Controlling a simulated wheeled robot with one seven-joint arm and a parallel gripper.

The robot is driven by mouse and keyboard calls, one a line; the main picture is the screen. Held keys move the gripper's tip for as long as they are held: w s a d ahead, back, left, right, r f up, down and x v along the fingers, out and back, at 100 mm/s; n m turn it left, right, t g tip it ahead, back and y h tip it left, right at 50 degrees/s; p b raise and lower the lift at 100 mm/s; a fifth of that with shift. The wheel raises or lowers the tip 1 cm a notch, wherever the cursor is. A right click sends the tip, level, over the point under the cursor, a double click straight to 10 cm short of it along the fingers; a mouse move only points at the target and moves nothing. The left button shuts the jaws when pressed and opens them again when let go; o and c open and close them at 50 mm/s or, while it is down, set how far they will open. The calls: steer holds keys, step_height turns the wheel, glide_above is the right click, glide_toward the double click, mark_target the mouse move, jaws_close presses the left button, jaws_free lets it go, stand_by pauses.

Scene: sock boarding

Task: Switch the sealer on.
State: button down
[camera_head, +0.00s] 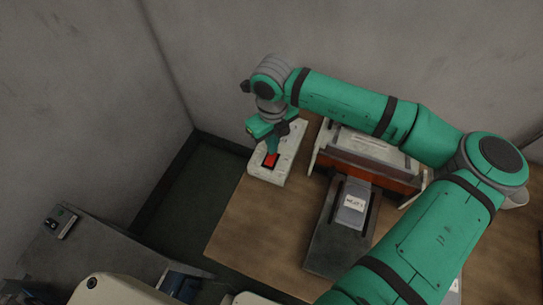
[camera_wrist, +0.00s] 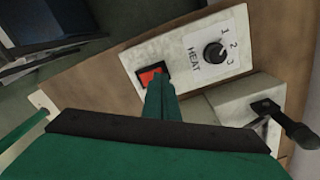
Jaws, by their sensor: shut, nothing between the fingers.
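The sealer's control box is a pale panel (camera_head: 290,152) at the far left of the wooden table. It carries a red rocker switch (camera_head: 270,160), which also shows in the wrist view (camera_wrist: 152,75) in a dark frame. A black HEAT knob (camera_wrist: 214,52) with marks 1, 2 and 3 sits beside it. My gripper (camera_head: 273,152) is shut and empty, pointing down at the switch. In the wrist view its green fingertips (camera_wrist: 158,82) overlap the lower right part of the red switch. I cannot tell whether they touch it or which way the rocker is tipped.
The sealer body (camera_head: 365,150) with a brown-red front stands right of the panel, partly behind my arm. A dark stand with a white label (camera_head: 355,203) is in front of it. The wooden table (camera_head: 255,230) is bare at front left. A grey machine (camera_head: 85,255) stands lower left.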

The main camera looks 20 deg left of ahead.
steer(key=shift+d, duration=0.1)
steer(key=shift+s+f, duration=0.1)
steer(key=shift+f, duration=0.05)
stand_by(0.3)
steer(key=shift+f, duration=0.65)
stand_by(0.4)
steer(key=shift+f, duration=0.1)
steer(key=shift+r, duration=3.55)
